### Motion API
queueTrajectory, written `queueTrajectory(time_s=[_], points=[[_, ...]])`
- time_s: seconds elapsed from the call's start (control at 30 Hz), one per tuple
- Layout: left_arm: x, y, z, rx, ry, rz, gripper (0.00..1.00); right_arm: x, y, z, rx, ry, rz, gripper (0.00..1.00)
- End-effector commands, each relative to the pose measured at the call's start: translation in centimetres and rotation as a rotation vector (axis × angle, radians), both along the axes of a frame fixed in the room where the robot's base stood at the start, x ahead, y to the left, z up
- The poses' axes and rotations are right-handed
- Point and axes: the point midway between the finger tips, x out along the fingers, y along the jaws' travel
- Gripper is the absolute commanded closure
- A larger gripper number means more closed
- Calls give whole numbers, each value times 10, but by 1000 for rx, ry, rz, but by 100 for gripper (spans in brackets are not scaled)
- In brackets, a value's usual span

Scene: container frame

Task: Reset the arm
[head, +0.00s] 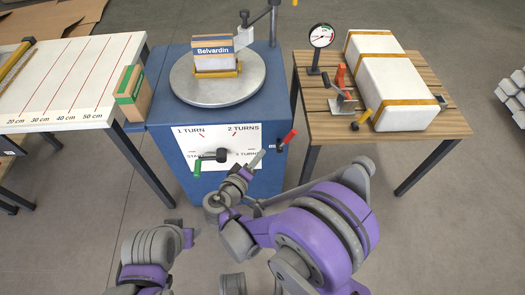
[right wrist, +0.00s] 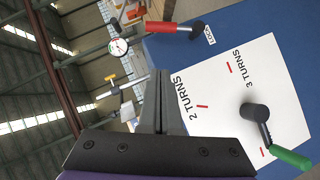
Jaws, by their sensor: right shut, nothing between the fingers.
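My right gripper (head: 261,153) is shut and empty in front of the blue cabinet (head: 166,150), just right of the crank. Its closed fingers also show in the right wrist view (right wrist: 160,75), with nothing between them. The black crank (head: 212,156) with a green handle (head: 197,169) sits on the white dial panel (head: 190,144). In the right wrist view the crank (right wrist: 256,118) is apart from the fingers, and its green handle (right wrist: 290,158) is at lower right.
A red-handled lever (head: 288,138) sticks out at the cabinet's right side, close to my right gripper. A round turntable (head: 188,87) on top carries a box labelled Belvardin (head: 213,62). A marked white table (head: 75,118) stands left, a wooden table (head: 318,127) with a strapped package (head: 392,88) right.

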Motion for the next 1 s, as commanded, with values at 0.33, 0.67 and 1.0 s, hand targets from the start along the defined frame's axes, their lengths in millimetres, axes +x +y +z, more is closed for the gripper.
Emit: queueTrajectory(time_s=[0.33, 0.67, 1.0], points=[[0, 0, 0, 0, 0, 0, 50, 0, 0, 0, 0, 0, -1, 100], [0, 0, 0, 0, 0, 0, 50, -2, -20, 3, 29, 49, -28, 100], [0, 0, 0, 0, 0, 0, 50, -62, -131, 11, 329, 358, -183, 100]])
